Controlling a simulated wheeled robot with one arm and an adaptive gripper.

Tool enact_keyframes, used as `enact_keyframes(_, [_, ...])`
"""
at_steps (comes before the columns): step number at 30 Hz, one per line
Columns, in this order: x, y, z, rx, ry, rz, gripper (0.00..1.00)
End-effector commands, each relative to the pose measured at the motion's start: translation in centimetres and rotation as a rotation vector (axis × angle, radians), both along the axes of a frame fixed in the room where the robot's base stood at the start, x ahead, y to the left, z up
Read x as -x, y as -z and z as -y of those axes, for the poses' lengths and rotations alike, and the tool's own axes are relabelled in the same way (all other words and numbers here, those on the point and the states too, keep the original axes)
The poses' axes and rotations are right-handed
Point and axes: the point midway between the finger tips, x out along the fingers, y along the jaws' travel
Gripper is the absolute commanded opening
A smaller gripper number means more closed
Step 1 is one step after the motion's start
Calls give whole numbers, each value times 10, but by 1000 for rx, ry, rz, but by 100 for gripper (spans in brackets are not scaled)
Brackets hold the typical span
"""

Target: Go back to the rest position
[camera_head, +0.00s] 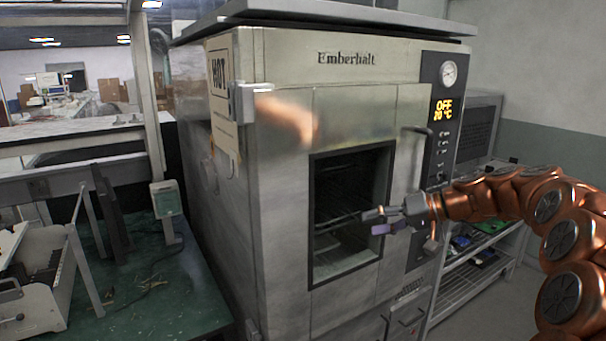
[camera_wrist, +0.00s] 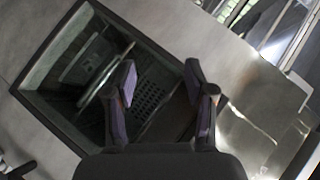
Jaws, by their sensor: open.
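My gripper (camera_head: 376,221) is in front of the window of a large steel oven (camera_head: 280,190) marked "Emberhalt". Its fingers are apart and nothing is between them. In the wrist view my gripper (camera_wrist: 158,88) also shows spread and empty, with the dark oven window (camera_wrist: 70,75) behind it. My copper-coloured arm reaches in from the right in the head view. The oven door is shut, and wire racks show behind the window. The oven display (camera_head: 444,108) reads OFF and 20 °C.
The door handle (camera_head: 416,130) sticks out above my gripper. A metal shelf rack (camera_head: 470,280) with green boards stands right of the oven. A green-topped bench (camera_head: 150,300) with equipment is at left. Open floor shows at lower right.

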Motion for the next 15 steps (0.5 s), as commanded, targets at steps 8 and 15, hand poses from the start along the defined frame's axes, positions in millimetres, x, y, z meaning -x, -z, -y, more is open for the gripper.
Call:
enact_keyframes(8, [90, 20, -61, 157, -77, -183, 54])
enact_keyframes(15, [172, 48, -83, 331, -103, -321, 54])
